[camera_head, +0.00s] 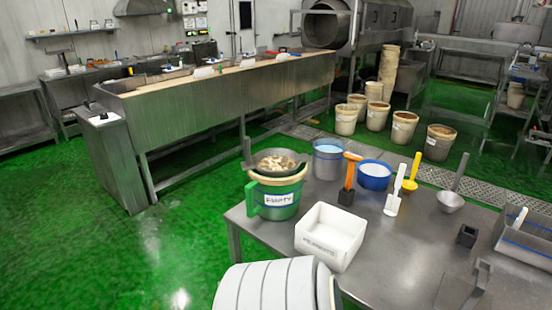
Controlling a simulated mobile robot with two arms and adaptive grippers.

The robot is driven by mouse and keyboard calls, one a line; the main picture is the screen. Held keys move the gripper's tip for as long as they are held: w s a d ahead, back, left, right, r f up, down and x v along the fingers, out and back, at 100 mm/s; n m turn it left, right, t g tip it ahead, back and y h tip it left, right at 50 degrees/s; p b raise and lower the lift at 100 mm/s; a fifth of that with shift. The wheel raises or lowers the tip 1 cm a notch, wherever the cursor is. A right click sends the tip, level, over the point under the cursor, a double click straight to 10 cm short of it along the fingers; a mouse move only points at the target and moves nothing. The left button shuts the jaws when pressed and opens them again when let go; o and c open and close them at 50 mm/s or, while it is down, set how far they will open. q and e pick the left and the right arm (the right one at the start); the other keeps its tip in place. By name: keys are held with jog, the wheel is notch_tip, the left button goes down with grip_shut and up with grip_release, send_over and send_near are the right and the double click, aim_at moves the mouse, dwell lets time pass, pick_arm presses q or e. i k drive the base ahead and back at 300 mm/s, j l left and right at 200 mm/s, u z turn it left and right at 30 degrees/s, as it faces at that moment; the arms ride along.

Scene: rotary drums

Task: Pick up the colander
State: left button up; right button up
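The likely colander (277,167) is a round grey metal bowl with pale pieces in it. It rests in the top of a green bucket (266,203) labelled "EMPTY", near the table's far left corner. A grey upright piece, perhaps its handle, stands at its left side. The holes are too small to make out. A small metal bowl with a long handle (451,201) sits farther right on the table. A white, banded rounded part, likely my own arm, shows at the bottom centre.
The steel table (395,265) also holds a white box (331,236), a clear bucket (328,160), a blue tub (374,176), an orange-handled brush (349,180), a white scoop (394,192) and a yellow scoop (411,174). Green floor lies open to the left.

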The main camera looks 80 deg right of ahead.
aim_at(274, 163)
jog(key=k+z, duration=0.15)
jog(key=z, duration=2.45)
